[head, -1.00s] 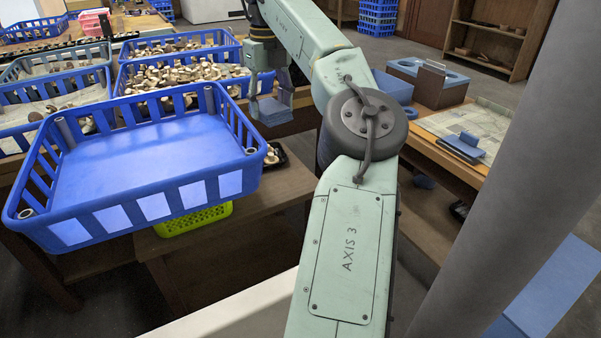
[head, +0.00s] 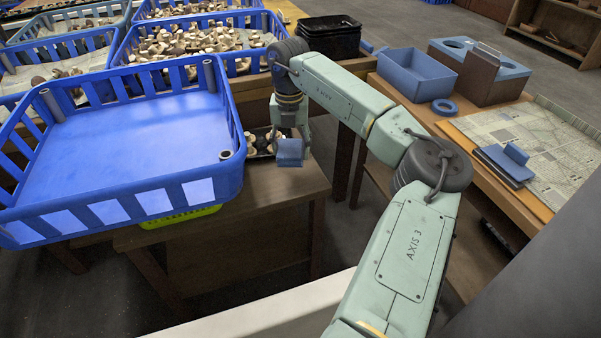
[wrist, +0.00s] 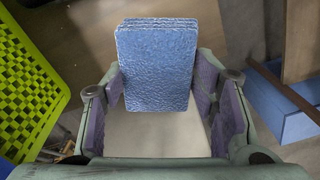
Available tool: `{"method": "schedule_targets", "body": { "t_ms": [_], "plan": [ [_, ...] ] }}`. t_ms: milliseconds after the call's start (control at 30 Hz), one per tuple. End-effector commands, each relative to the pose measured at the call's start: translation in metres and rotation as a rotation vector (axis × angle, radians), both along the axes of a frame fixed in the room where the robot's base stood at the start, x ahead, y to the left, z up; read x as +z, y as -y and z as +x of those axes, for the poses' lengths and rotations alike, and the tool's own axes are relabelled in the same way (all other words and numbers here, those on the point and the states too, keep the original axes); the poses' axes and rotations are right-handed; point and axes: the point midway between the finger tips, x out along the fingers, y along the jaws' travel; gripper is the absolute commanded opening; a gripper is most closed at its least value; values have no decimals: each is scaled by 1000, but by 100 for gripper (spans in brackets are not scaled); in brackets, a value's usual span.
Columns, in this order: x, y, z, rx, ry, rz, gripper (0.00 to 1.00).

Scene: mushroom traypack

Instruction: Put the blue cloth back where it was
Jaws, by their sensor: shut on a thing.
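The blue cloth (head: 289,153) is a folded, textured pad. It also shows in the wrist view (wrist: 157,62), between the two purple-padded fingers. My gripper (head: 287,138) is shut on the cloth and points down over the right part of the low wooden table (head: 285,190). In the wrist view my gripper (wrist: 163,95) holds the pad with its far end sticking out past the fingers. I cannot tell how high the cloth is above the table. A small dark tray with mushrooms (head: 255,142) is just behind and left of the cloth, partly hidden by my gripper.
A large empty blue crate (head: 232,180) fills the left, above a lime green basket (head: 180,217). Crates of mushrooms (head: 190,42) stand behind. At right, a side table holds a blue bin (head: 417,76), a blue ring (head: 445,107), and a blue block on a dark pad (head: 505,165).

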Motion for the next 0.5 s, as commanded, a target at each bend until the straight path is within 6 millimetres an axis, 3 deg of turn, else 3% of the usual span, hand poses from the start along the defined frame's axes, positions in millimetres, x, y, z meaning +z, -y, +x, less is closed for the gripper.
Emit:
{"method": "schedule_targets", "body": {
  "t_ms": [200, 500],
  "plan": [
    [-41, 0, -1, -1, -4, 3, 31],
    [-69, 0, -1, 0, -3, 2, 31]
  ]
}}
